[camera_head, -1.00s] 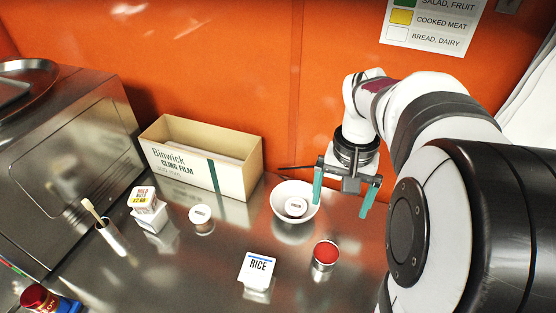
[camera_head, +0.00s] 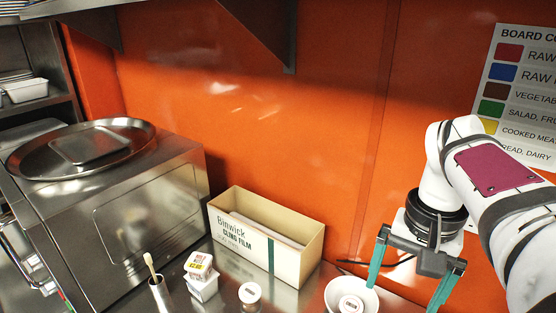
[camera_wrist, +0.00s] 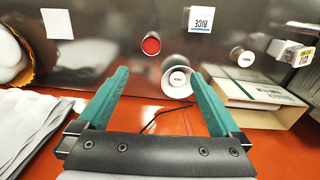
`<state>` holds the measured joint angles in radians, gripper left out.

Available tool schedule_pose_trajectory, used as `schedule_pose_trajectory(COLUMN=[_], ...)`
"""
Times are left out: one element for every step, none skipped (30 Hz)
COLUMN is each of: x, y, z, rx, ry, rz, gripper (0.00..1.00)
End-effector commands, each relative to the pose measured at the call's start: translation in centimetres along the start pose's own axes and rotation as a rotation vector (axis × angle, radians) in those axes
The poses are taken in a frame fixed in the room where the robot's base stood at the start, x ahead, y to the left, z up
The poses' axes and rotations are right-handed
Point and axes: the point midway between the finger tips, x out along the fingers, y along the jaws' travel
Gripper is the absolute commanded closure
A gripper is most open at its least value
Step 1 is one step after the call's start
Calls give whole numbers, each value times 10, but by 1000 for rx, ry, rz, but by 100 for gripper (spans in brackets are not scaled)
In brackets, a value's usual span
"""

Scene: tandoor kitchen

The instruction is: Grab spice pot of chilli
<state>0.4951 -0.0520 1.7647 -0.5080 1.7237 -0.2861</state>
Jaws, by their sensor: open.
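No label reading chilli can be made out. A small pot with red contents (camera_wrist: 151,44) stands open on the steel counter in the wrist view; it is outside the head view now. A white-lidded round pot (camera_head: 351,304) sits in a white bowl (camera_head: 369,296); this pot also shows in the wrist view (camera_wrist: 179,79). Another white-lidded round pot (camera_head: 249,294) stands left of the bowl, also in the wrist view (camera_wrist: 245,59). Both lid labels are too small to read. My gripper (camera_head: 405,296) is open and empty, its green fingers above the counter at the bowl's right.
A cling film box (camera_head: 270,255) stands against the orange wall. Left of it are stacked white tubs (camera_head: 201,280) and a brush in a holder (camera_head: 160,293). A steel oven (camera_head: 135,215) fills the left. A rice box (camera_wrist: 201,19) and cloth (camera_wrist: 30,125) show in the wrist view.

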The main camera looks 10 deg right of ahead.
Motion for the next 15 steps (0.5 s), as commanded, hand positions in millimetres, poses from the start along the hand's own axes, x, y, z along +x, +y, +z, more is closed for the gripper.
schedule_pose_trajectory(x=[11, 20, 34, 45, 56, 70, 79, 88, 97, 102, 106, 110, 111, 111, 111], y=[-17, -26, -36, -40, -43, -44, -43, -41, -39, -38, -36, -35, -35, -34, -34], z=[32, 54, 85, 106, 127, 151, 167, 180, 194, 202, 207, 211, 212, 213, 213], rx=[-54, -86, -125, -151, -176, -202, -218, -231, -243, -251, -254, -258, -258, -258, -257], ry=[-10, -19, -31, -40, -50, -62, -70, -78, -87, -91, -96, -98, -99, -100, -100], rz=[-16, -27, -43, -54, -64, -75, -83, -88, -93, -97, -99, -100, -101, -101, -100], gripper=[0, 0, 0, 0, 0, 0, 0, 0, 0, 0, 0, 0, 0, 0, 0])
